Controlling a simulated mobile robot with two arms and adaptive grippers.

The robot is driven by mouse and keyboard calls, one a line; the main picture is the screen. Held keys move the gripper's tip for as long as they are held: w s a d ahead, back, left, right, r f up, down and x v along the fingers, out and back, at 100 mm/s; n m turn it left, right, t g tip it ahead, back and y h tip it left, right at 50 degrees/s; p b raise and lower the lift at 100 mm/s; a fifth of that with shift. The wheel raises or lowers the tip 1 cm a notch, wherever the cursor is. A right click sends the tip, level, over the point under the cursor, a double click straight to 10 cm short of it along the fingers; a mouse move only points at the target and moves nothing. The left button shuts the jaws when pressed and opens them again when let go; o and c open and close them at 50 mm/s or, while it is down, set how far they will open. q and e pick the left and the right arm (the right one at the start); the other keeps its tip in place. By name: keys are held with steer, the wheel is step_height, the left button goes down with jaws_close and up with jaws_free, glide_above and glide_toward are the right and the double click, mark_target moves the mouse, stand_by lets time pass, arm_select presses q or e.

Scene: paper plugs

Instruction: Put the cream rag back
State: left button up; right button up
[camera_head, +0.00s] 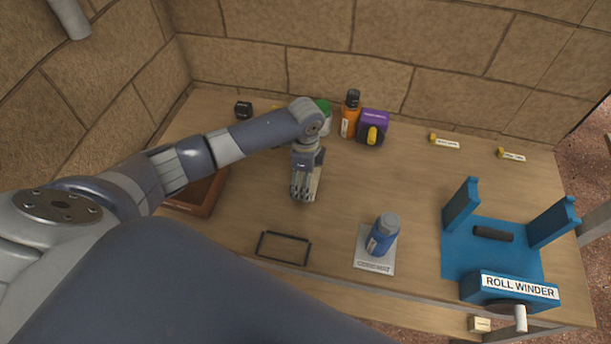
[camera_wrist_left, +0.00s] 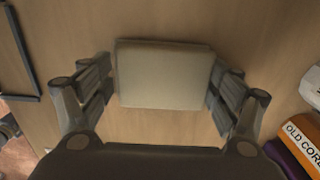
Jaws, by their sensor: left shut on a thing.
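The cream rag shows in the left wrist view (camera_wrist_left: 165,75) as a flat, rounded pale block between the two fingers. In the head view a pale strip of the rag (camera_head: 316,184) shows beside the fingers. My left gripper (camera_head: 304,192) points down over the middle of the table and is shut on the rag; it also shows in the left wrist view (camera_wrist_left: 163,85). I cannot tell whether the rag touches the table. My right gripper is in neither view.
A black rectangular outline (camera_head: 284,248) lies nearer the front, with a blue bottle (camera_head: 382,236) on a grey labelled mat (camera_head: 366,265) to its right. The blue roll winder (camera_head: 510,288) stands at right. A brown tray (camera_head: 212,190) is partly behind my arm. Orange bottle (camera_head: 350,117) and purple box (camera_head: 373,122) stand behind.

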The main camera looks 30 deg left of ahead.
arm_select(q)
steer(key=shift+f, duration=0.1)
steer(key=shift+f, duration=0.1)
steer(key=o, duration=0.9)
steer(key=shift+c, duration=0.2)
steer(key=shift+o, duration=0.5)
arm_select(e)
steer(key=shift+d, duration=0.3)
arm_select(q)
step_height(320, 180, up, 12)
steer(key=b, duration=0.1)
steer(key=shift+r, duration=0.2)
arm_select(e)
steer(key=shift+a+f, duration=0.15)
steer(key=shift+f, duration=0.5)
